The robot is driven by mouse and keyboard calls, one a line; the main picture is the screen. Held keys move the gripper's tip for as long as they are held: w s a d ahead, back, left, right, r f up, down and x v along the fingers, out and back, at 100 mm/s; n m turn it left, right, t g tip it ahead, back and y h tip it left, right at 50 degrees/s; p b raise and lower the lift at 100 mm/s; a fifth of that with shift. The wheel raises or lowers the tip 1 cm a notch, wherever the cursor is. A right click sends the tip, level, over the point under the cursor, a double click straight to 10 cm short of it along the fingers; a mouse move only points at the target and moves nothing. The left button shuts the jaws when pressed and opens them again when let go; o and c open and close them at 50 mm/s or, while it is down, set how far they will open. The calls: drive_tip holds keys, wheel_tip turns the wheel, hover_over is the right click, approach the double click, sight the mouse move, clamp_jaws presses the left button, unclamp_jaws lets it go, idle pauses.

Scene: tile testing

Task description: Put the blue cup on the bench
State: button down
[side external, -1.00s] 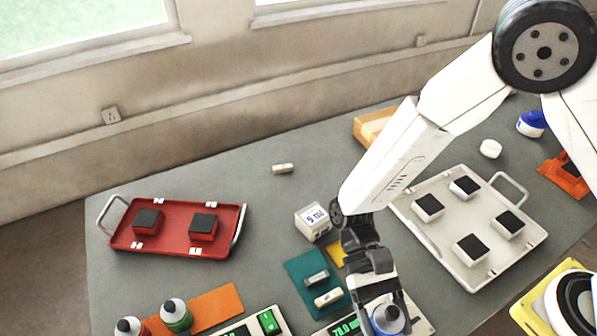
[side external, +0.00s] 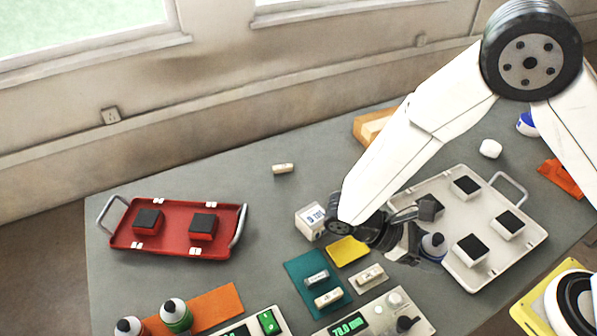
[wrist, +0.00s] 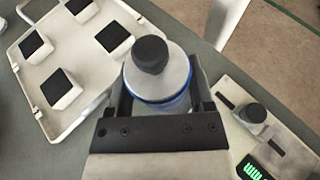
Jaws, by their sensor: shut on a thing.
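My gripper (side external: 412,247) is shut on the blue cup (side external: 434,245), which has a pale grey top with a dark knob. In the wrist view the cup (wrist: 158,78) sits between the two fingers, with its blue rim showing below the grey top. In the side view it is beside the near left edge of the white tray; I cannot tell whether it touches the bench. The grey bench (side external: 262,225) spreads under everything.
The white tray (side external: 452,262) holds several black-topped blocks. A meter with green digits (side external: 372,318), a teal mat (side external: 305,268) and a yellow pad (side external: 347,251) lie close by. A red tray (side external: 172,238) is at left. Bare bench lies between the red tray and the white box (side external: 311,222).

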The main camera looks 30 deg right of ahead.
drive_tip(key=w+d+r+n+t+h, duration=0.1)
drive_tip(key=w+d+r+n+t, duration=0.1)
drive_tip(key=w, duration=0.5)
drive_tip(key=w+d+r+n+t+h, duration=0.2)
drive_tip(key=w+d+n+t, duration=0.2)
drive_tip(key=w+n+t, duration=0.2)
drive_tip(key=shift+w+d+r+n+t, duration=0.2)
drive_tip(key=shift+w+n+t, duration=0.2)
drive_tip(key=shift+n+t, duration=0.6)
drive_tip(key=shift+w, duration=0.1)
drive_tip(key=shift+w+a+f, duration=0.2)
drive_tip(key=shift+w+f, duration=1.35)
drive_tip(key=shift+w, duration=0.65)
drive_tip(key=shift+w+a+f, duration=0.2)
drive_tip(key=shift+w+f, duration=1.35)
drive_tip(key=shift+w, duration=0.65)
drive_tip(key=shift+w+a+f, duration=0.2)
drive_tip(key=shift+w+f, duration=1.35)
drive_tip(key=shift+w, duration=0.65)
drive_tip(key=shift+f, duration=0.1)
drive_tip(key=shift+w+f+m, duration=0.15)
drive_tip(key=shift+m, duration=0.15)
drive_tip(key=shift+w+f, duration=0.1)
drive_tip(key=shift+f, duration=1.5)
